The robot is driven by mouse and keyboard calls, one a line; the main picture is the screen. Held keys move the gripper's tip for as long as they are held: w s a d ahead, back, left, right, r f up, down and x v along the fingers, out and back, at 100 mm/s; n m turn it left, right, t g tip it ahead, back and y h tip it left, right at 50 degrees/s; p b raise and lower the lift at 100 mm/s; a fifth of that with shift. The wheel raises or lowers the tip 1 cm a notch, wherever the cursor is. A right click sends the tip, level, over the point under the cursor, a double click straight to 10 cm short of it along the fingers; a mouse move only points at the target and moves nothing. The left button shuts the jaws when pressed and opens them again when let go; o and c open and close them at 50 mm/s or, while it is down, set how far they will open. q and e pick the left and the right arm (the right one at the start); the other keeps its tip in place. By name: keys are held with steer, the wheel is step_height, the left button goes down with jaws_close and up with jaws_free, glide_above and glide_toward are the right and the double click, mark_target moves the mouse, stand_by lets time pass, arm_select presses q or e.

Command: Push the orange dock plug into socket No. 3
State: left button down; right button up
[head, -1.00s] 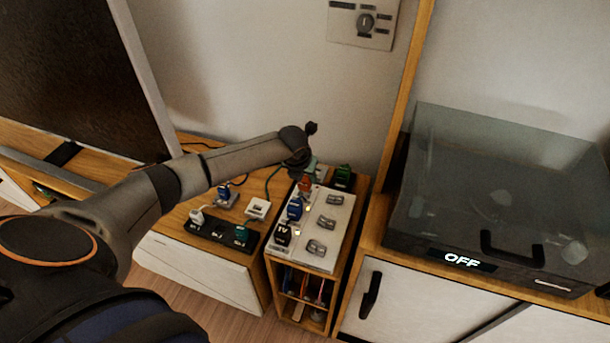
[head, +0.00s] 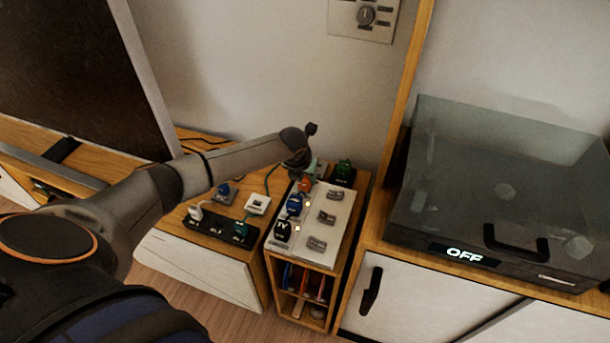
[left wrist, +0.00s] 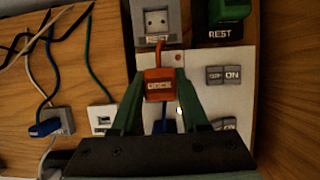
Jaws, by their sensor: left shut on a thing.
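The orange plug (left wrist: 159,84), with a pale label, is between the green fingers of my left gripper (left wrist: 157,98) in the left wrist view. My gripper is shut on it over the white socket panel (left wrist: 209,97). In the head view the orange plug (head: 305,185) shows at the far end of the panel (head: 318,257), partly covered by my left gripper (head: 306,172). The face of the plug toward the panel is hidden, and I cannot tell whether it is seated in a socket. No socket number 3 is readable. My right gripper is not in view.
A blue plug (head: 294,205) and a black plug marked IV (head: 282,231) stand nearer on the panel, beside several rocker switches (head: 326,217). A green plug (head: 344,171) sits at the REST holder. A power strip (head: 211,228) lies left. A lidded case (head: 500,190) stands right.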

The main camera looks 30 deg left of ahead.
arm_select(q)
steer(key=shift+f+b, duration=0.3)
steer(key=shift+f, duration=0.25)
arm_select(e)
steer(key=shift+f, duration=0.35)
arm_select(q)
steer(key=shift+c, duration=1.7)
jaws_free()
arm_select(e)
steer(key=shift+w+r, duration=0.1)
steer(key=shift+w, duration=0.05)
arm_select(q)
steer(key=shift+s+r, duration=0.15)
steer(key=shift+r, duration=0.35)
steer(key=p+v, duration=0.3)
steer(key=v, duration=0.8)
steer(key=shift+s+r, duration=0.2)
steer(key=shift+s, duration=0.05)
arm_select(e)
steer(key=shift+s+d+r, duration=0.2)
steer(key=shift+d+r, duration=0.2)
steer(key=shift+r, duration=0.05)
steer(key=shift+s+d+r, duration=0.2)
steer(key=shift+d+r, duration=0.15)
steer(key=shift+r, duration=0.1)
arm_select(q)
steer(key=shift+d, duration=0.15)
